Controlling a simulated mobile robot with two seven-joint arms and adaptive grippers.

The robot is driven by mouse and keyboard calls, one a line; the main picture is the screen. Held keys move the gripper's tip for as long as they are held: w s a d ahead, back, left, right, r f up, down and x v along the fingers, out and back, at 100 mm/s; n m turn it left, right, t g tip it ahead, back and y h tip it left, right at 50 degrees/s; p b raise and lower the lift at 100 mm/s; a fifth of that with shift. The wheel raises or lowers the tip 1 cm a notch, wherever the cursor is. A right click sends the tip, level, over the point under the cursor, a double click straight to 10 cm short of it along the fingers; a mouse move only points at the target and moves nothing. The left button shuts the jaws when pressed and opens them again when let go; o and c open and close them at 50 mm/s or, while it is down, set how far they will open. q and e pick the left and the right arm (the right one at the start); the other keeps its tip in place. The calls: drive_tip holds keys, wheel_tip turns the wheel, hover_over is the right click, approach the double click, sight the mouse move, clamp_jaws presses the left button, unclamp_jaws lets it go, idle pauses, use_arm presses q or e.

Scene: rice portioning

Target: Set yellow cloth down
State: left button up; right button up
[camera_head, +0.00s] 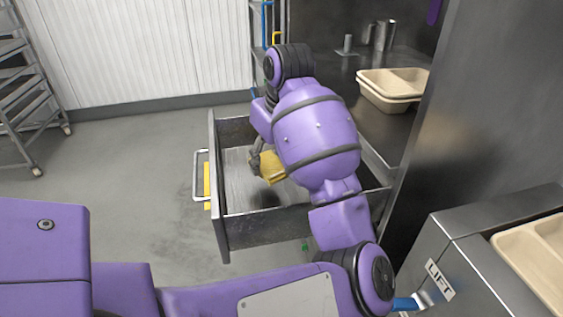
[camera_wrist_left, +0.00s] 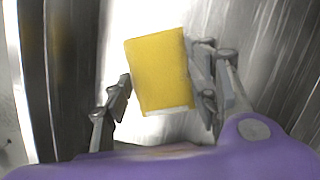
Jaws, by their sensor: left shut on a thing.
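The yellow cloth (camera_head: 271,167) is a folded rectangle inside the open drawer (camera_head: 262,228). It also shows in the left wrist view (camera_wrist_left: 160,68), between the two fingers. My left gripper (camera_head: 256,160) reaches down into the drawer and is shut on the cloth; its fingers also show in the wrist view (camera_wrist_left: 158,85). The cloth is over the drawer's metal floor; I cannot tell whether it touches it. My arm hides part of the drawer's right side. My right gripper does not show in either view.
Stacked beige trays (camera_head: 393,88) and metal jugs (camera_head: 383,35) stand on the counter behind. A wire rack (camera_head: 25,95) stands at the left. The floor left of the drawer is clear.

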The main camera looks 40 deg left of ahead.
sight(271, 171)
use_arm(q)
drive_tip(key=shift+w+a+f, duration=0.3)
drive_tip(key=shift+f, duration=0.25)
drive_tip(key=shift+w+a+f, duration=0.15)
drive_tip(key=shift+f, duration=0.15)
wheel_tip(271, 171, down, 3)
drive_tip(key=shift+w+f+b, duration=0.1)
drive_tip(key=shift+f+b, duration=0.05)
drive_tip(key=shift+b, duration=0.25)
drive_tip(key=shift+f, duration=0.1)
drive_tip(key=o, duration=1)
drive_tip(key=shift+o, duration=0.2)
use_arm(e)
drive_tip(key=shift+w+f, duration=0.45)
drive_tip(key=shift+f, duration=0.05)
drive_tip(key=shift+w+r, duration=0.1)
